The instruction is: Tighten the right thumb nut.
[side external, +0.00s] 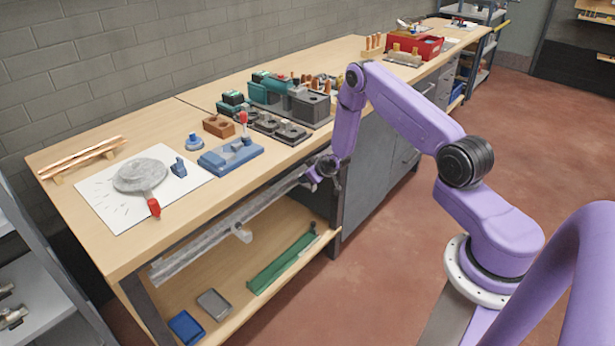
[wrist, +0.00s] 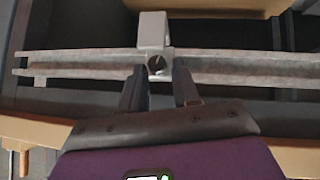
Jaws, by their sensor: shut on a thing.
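A long grey rail (side external: 225,222) runs along the front of the bench, just below the worktop. It also crosses the wrist view (wrist: 80,64). A pale grey bracket (wrist: 153,28) straddles it there, with the small round right thumb nut (wrist: 157,66) at its front. My gripper (side external: 320,172) is at the rail's right end. In the wrist view its two dark fingers (wrist: 160,77) stand on either side of the nut, shut on it. The nut's sides are partly hidden by the fingertips. In the side view my gripper hides the nut. A second pale bracket (side external: 241,233) hangs farther left on the rail.
The worktop (side external: 75,180) above holds a blue fixture (side external: 230,157), a round grey piece (side external: 142,175) on white paper and several tools. The lower shelf (side external: 235,310) holds a green bar (side external: 282,262) and small trays. The floor (side external: 400,250) in front is clear.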

